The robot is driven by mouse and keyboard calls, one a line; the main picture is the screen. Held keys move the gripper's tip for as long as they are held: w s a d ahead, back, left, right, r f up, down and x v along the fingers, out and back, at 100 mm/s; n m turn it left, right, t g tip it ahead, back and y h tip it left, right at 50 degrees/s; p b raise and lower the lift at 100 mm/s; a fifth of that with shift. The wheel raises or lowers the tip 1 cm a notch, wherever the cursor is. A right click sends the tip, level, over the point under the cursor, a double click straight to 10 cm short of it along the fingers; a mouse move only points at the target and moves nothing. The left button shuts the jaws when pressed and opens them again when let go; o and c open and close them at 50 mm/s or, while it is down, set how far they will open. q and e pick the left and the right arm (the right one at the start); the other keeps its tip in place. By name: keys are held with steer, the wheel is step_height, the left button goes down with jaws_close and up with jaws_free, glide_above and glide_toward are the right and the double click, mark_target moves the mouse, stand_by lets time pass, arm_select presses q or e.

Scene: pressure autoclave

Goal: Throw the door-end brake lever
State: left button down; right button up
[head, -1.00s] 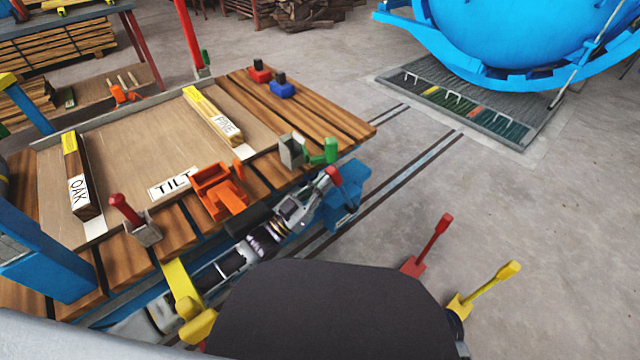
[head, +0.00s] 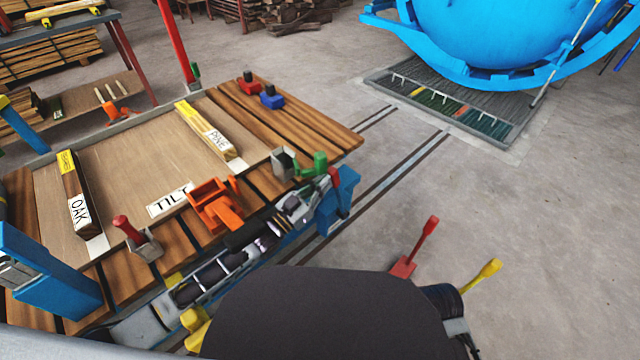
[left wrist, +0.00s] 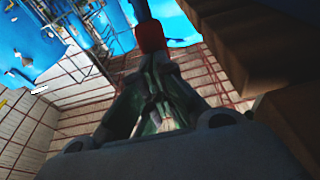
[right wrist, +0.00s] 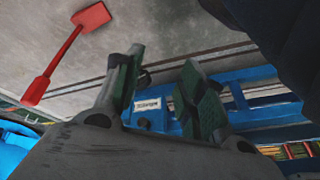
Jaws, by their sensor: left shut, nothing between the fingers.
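The brake lever at the cart's right end, toward the blue vessel, has a red grip (head: 335,177) and stands by a blue bracket (head: 340,203) on the cart's side. My left gripper (head: 322,188) is shut and empty, right beside this red grip. In the left wrist view the red grip (left wrist: 150,36) is just past the closed fingertips (left wrist: 155,62), on a blue shaft; whether they touch is unclear. My right gripper (right wrist: 160,80) is open and empty in the right wrist view, with the cart's blue frame (right wrist: 250,90) beyond it.
Rails (head: 400,180) cross open floor toward the blue vessel (head: 500,40).

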arm_select(q)
steer(key=shift+w+d+r+g+y+p, duration=0.4)
steer(key=shift+w+d+p, duration=0.3)
steer(key=shift+p, duration=0.4)
arm_select(e)
steer(key=shift+s+d+r+g, duration=0.2)
steer(key=shift+d+r+g, duration=0.2)
steer(key=shift+d+r, duration=0.15)
arm_select(q)
steer(key=shift+a, duration=0.1)
arm_select(e)
steer(key=shift+f, duration=0.2)
